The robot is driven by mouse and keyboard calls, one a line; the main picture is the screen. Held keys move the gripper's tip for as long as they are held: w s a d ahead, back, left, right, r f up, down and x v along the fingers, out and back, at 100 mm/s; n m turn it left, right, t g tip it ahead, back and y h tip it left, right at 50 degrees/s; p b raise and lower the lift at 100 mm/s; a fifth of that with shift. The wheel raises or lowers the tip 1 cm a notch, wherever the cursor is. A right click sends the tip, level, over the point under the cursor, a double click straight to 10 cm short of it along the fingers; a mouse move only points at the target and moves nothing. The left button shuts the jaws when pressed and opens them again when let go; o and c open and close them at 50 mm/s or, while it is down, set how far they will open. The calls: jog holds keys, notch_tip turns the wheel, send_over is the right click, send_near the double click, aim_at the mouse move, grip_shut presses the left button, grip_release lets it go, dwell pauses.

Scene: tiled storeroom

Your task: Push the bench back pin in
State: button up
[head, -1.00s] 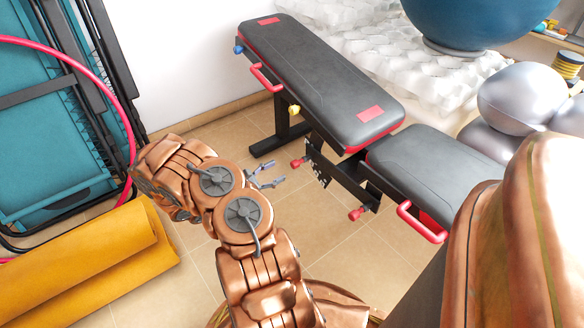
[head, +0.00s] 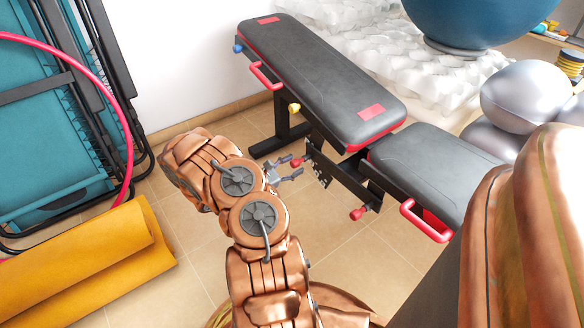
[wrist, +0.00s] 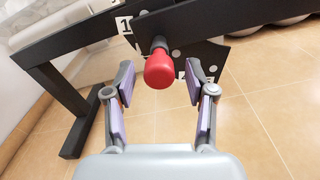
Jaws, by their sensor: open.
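The weight bench (head: 318,78) has black pads with red trim and stands at the centre right in the head view. A red-knobbed pin (head: 297,162) sticks out of its black side plate. In the wrist view the same red knob (wrist: 159,70) is large, on a dark shaft at the numbered plate (wrist: 195,45). My gripper (head: 288,170) is open just left of this knob. In the wrist view my gripper (wrist: 160,82) has its two fingers on either side of the knob, with gaps and no visible contact. How deep the pin sits is hidden behind the knob.
A second red knob (head: 357,213) and a red handle (head: 424,222) lie lower right along the bench. A yellow knob (head: 294,108) sits above. Folded blue chairs (head: 50,130) and a rolled yellow mat (head: 90,255) are at left. Floor between is clear.

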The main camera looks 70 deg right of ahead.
grip_shut()
dwell(0.5)
